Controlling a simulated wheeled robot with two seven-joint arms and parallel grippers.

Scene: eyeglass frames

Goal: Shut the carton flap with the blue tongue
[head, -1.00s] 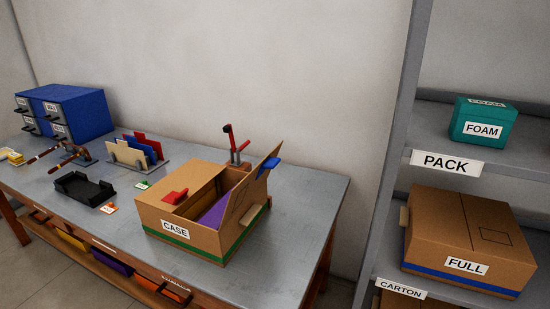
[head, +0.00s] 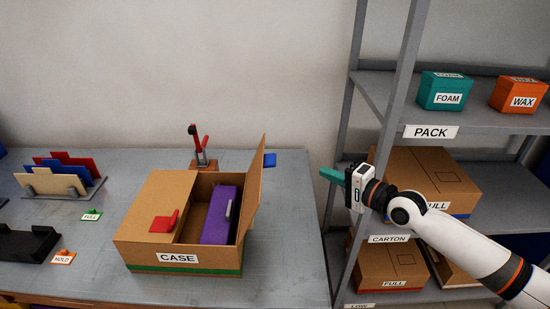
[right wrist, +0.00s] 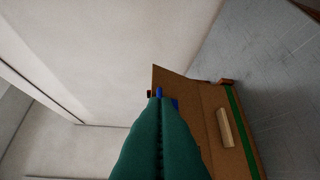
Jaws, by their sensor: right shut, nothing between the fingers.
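The carton labelled CASE (head: 150,245) stands on the grey table. Its left flap lies flat with a red tongue (head: 163,222) on it. Its right flap (head: 254,190) stands up, leaning outward, with a blue tongue (head: 270,160) on its outer side. A purple item (head: 220,212) lies inside the open half. My right gripper (head: 322,172) is shut and empty, to the right of the blue tongue and apart from it in the head view. In the right wrist view its green fingers (right wrist: 158,100) partly hide the blue tongue and the flap (right wrist: 172,82). My left gripper is not in view.
A shelf rack at the right holds a FOAM box (head: 445,95), a WAX box (head: 520,95) and FULL cartons (head: 385,268); its post (head: 350,215) is close to my right arm. A red-handled tool (head: 203,160) stands behind the carton. A file rack (head: 60,190) is at left.

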